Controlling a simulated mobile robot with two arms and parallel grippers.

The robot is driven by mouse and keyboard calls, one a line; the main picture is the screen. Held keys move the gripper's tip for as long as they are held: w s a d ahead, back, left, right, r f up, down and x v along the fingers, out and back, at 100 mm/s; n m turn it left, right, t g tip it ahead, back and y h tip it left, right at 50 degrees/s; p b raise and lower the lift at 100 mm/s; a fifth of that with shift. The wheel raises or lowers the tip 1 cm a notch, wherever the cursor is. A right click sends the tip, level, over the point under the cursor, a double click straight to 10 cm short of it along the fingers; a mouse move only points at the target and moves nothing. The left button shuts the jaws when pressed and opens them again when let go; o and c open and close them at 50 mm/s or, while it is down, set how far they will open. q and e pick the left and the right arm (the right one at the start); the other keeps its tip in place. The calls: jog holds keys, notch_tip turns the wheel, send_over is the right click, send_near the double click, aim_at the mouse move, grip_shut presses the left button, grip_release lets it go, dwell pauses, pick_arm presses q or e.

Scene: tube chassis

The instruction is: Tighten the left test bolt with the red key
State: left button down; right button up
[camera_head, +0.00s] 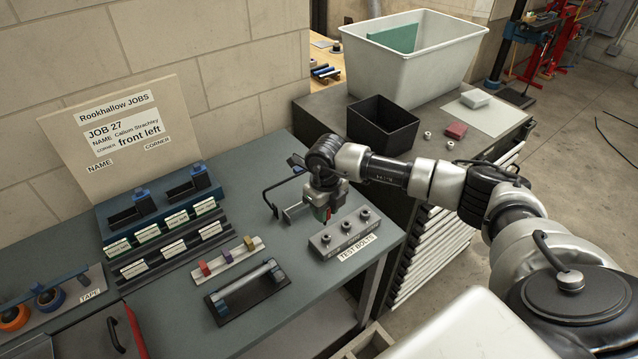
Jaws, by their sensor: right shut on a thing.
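A grey block labelled TEST BOLTS (340,240) sits near the right front edge of the bench and carries three upright bolts. The left test bolt (326,239) is the one nearest the label's left end. My right gripper (318,212) is just behind and above the left end of the block. My left gripper is out of view.
A pale rack (215,271) with purple, red and yellow pieces and a black tray (222,317) with a metal bar lie left of the block. A bent black bar (268,200) shows beside my right gripper. A black bin (382,126) and white tub (440,72) stand behind my arm.

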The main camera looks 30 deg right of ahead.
jog(key=shift+w+d+r+m, duration=0.2)
jog(key=shift+d+m, duration=0.05)
jog(key=shift+m, duration=0.15)
jog(key=shift+d+f, duration=0.1)
jog(key=shift+s+f+b, duration=0.15)
jog(key=shift+f+b, duration=0.3)
jog(key=shift+f, duration=0.15)
notch_tip(320, 180, down, 2)
jog(key=shift+f+b, duration=0.15)
jog(key=shift+b, duration=0.6)
jog(key=shift+f+b, duration=0.35)
jog(key=shift+f, duration=0.3)
jog(key=shift+f+b, duration=0.15)
jog(key=shift+b, duration=0.25)
